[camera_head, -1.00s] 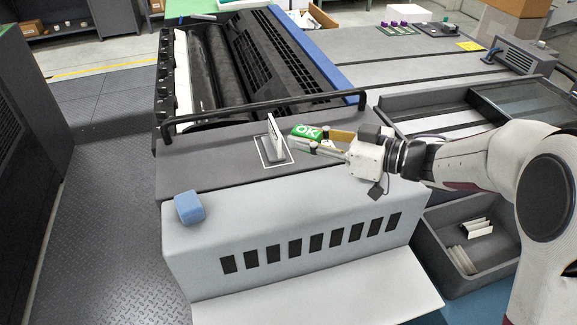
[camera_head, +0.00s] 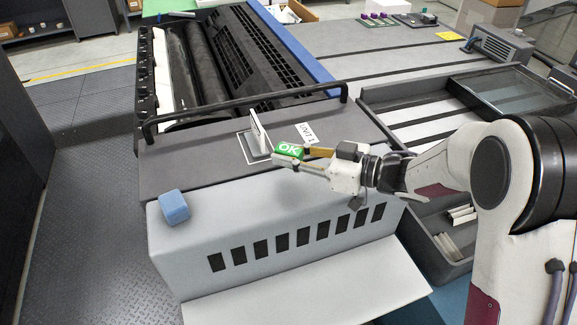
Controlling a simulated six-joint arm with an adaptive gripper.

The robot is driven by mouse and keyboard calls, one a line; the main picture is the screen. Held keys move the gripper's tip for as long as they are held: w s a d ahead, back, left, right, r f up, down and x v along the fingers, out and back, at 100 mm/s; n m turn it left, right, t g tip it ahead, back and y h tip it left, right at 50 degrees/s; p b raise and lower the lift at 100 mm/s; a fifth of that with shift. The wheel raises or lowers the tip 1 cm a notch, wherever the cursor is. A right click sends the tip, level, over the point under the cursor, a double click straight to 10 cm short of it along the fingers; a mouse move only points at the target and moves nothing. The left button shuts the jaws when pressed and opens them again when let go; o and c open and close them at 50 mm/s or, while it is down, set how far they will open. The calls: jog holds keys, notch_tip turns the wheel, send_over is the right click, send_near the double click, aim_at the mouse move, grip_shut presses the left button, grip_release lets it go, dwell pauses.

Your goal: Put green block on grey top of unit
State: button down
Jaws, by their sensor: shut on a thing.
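A green block (camera_head: 289,149) with white "OK" lettering is held between the fingers of my gripper (camera_head: 292,156). My gripper reaches in from the right and is shut on the block. The block is over the dark grey top (camera_head: 200,167) of the unit, near its front edge. Whether the block touches the top cannot be told. A "UNIT 1" label (camera_head: 306,133) lies on the grey top just behind the block, partly hidden by it and the gripper.
A white upright plate (camera_head: 260,131) on a small base stands just left of the block. A blue block (camera_head: 174,207) sits at the front left edge. A black rail (camera_head: 240,111) runs behind. An open grey tray (camera_head: 445,240) with white pieces lies right. The grey top's left part is clear.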

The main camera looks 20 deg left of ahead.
aim_at(289, 176)
jog(key=shift+f, duration=1.85)
jog(key=shift+f, duration=0.2)
jog(key=c, duration=1.8)
grip_release()
jog(key=shift+r, duration=0.2)
jog(key=shift+d, duration=0.2)
jog(key=shift+d+r, duration=0.3)
jog(key=shift+d, duration=1.65)
jog(key=shift+d+r, duration=0.3)
jog(key=shift+d, duration=1.6)
jog(key=shift+d+r, duration=0.3)
jog(key=shift+d, duration=1.65)
